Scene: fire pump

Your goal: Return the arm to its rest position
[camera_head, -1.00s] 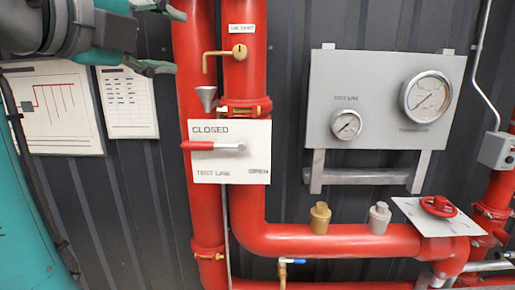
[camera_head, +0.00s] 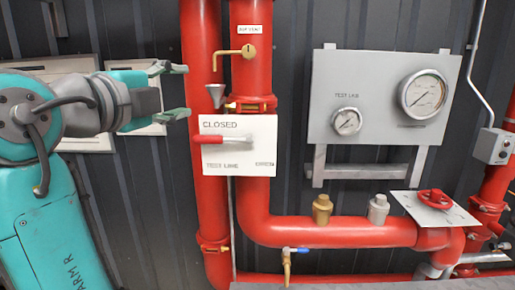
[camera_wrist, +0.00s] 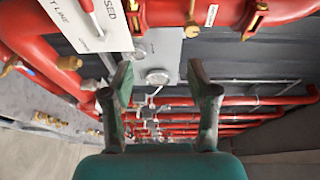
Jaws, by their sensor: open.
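My gripper (camera_head: 180,91) is at the left of the head view, open and empty, with its two fingers apart and pointing right. It is left of the red vertical pipes and of the white test line plate (camera_head: 258,158), apart from the plate. The plate's lever has a red handle (camera_head: 208,139) near the word CLOSED. My arm is folded at the left edge of the head view. In the wrist view, the open fingers (camera_wrist: 160,82) have nothing between them, and part of the white plate (camera_wrist: 88,22) shows at the upper left.
Red vertical pipes (camera_head: 203,75) stand close to the right of my fingers. A grey gauge panel (camera_head: 370,122) and a red valve wheel (camera_head: 434,198) are farther right. Wall sheets (camera_head: 88,138) are partly hidden behind my arm. Dark wall shows below my gripper.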

